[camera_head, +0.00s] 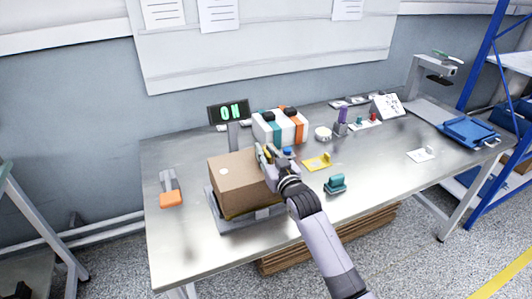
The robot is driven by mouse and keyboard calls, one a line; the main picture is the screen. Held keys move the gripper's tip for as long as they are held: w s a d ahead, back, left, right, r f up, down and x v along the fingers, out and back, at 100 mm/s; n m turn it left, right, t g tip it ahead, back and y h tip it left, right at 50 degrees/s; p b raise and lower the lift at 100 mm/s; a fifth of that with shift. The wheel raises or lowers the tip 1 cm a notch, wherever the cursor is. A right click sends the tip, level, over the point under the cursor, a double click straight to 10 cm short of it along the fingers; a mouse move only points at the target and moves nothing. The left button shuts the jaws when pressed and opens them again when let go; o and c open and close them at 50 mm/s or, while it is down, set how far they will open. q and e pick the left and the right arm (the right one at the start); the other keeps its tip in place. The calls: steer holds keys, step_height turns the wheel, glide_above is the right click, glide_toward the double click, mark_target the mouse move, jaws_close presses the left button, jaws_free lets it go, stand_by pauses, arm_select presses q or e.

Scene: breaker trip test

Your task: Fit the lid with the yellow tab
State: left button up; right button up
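A small yellow flat piece with an upright tab (318,162) lies on the metal table, right of my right gripper; I cannot tell whether it is the lid. A flat white piece (420,155) lies further right, its details too small to read. My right gripper (267,158) is at the right side of a brown box (236,184). Its fingers overlap the box's edge in the picture, and whether they touch or grip it is unclear. The box sits on a grey stand (222,223). My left gripper is not in view.
A display reading "ON" (229,112) stands behind the box. A white, teal and orange case (282,127) is at the back. A teal block (336,183) lies right of my arm. An orange-ended tool (171,198) is at left, a blue tray (470,132) at far right.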

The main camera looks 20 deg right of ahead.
steer(key=shift+o, duration=1.2)
steer(key=shift+s+f, duration=0.1)
steer(key=shift+s, duration=0.4)
steer(key=s, duration=1.1)
steer(key=shift+d, duration=0.2)
